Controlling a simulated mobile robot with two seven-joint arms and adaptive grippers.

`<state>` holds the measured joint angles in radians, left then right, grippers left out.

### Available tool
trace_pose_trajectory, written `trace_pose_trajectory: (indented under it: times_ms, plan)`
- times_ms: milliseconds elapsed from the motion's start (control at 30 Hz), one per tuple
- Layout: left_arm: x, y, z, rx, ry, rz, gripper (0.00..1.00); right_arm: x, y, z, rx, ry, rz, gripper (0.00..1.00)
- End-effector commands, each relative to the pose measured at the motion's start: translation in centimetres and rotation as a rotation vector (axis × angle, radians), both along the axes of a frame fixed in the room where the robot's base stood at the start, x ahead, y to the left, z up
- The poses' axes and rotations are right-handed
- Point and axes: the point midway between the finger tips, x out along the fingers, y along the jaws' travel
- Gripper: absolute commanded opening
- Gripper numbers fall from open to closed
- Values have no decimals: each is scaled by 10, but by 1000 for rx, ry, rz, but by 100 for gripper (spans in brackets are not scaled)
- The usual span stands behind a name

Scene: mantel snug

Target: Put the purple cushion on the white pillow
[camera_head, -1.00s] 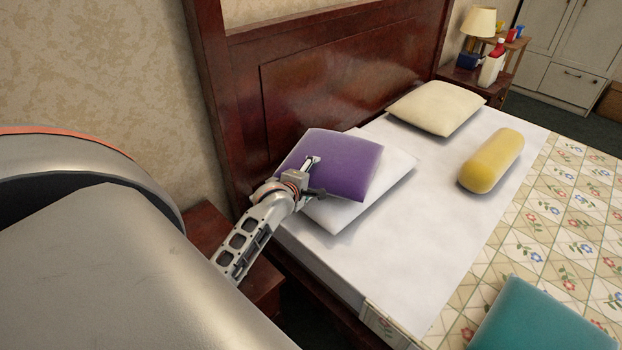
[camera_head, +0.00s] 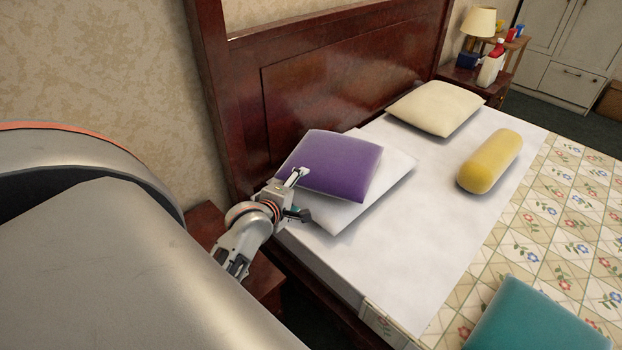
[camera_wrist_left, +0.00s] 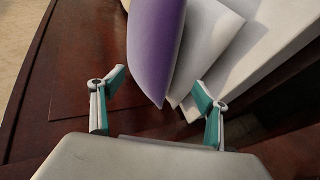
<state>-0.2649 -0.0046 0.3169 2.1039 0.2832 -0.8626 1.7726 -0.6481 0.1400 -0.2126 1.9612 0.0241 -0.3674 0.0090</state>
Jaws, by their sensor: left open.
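The purple cushion (camera_head: 334,166) lies on the white pillow (camera_head: 385,176) at the headboard end of the bed, covering much of it. The pillow's right and front parts show from under the cushion. My left gripper (camera_head: 301,194) is open at the cushion's near left corner. My right gripper is not in view.
A cream pillow (camera_head: 437,107) and a yellow bolster (camera_head: 490,160) lie farther along the bed. A teal cushion (camera_head: 538,318) is on the flowered quilt (camera_head: 560,210). The dark wooden headboard (camera_head: 340,75) rises behind. The white sheet (camera_head: 415,240) is clear in front.

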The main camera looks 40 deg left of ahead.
Motion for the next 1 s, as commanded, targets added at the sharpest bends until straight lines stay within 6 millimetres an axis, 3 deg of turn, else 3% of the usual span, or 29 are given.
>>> trace_pose_trajectory:
  times_ms: [133, 267, 500, 700, 833, 1000]
  plan:
    - [-8, -32, -26, 204, 78, -170, 75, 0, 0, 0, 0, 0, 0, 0]
    - [-25, -78, -58, 485, 158, -410, 75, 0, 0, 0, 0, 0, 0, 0]
    - [-78, -170, -116, 1013, 220, -872, 75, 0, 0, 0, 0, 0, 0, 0]
    - [-128, -231, -147, 1352, 185, -1156, 75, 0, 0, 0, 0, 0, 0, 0]
    - [-147, -252, -155, 1470, 158, -1246, 75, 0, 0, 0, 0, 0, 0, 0]
    - [-152, -258, -157, 1513, 146, -1274, 75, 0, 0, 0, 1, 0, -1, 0]
